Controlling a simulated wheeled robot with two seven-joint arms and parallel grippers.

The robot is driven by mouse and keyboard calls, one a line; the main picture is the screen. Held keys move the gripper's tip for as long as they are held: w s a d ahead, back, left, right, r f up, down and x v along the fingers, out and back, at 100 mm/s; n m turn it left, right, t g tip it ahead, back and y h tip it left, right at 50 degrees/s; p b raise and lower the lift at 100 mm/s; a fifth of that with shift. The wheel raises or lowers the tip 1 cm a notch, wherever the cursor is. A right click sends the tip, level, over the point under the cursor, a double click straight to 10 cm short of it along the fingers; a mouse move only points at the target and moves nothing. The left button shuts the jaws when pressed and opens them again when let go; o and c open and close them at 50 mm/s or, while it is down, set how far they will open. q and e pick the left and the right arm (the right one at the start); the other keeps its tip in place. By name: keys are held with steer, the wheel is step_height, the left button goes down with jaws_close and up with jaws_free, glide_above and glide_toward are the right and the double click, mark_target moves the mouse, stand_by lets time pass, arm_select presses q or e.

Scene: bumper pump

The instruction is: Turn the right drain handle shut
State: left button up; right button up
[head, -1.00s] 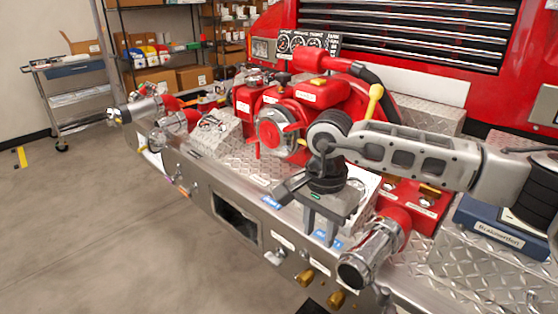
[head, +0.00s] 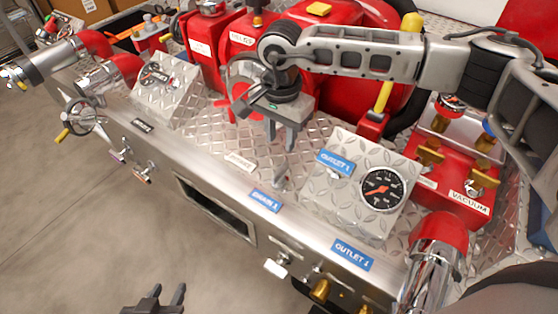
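A small silver lever (head: 280,180) stands on the deck behind the blue DRAIN 1 label (head: 265,200). A silver handle with a pale flat tip (head: 277,267) sticks out from the front panel below it. I cannot tell for sure which is the right drain handle. My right gripper (head: 282,140) is open and empty, fingers down, above the deck beyond the DRAIN 1 label, apart from both handles. My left gripper (head: 168,296) is open and empty at the bottom edge, in front of the bumper and away from the handles.
A sloped gauge box (head: 318,208) stands right of the lever. Brass knobs (head: 320,290) and a chrome outlet pipe (head: 428,285) are at the lower right. A handwheel (head: 83,115) and smaller handles (head: 143,174) are at the left. The floor before the bumper is clear.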

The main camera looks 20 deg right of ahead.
mark_target(280, 169)
step_height(280, 169, down, 11)
steer(key=shift+w+f+p, duration=0.1)
steer(key=shift+w+p, duration=0.05)
steer(key=shift+p, duration=0.5)
jaws_close()
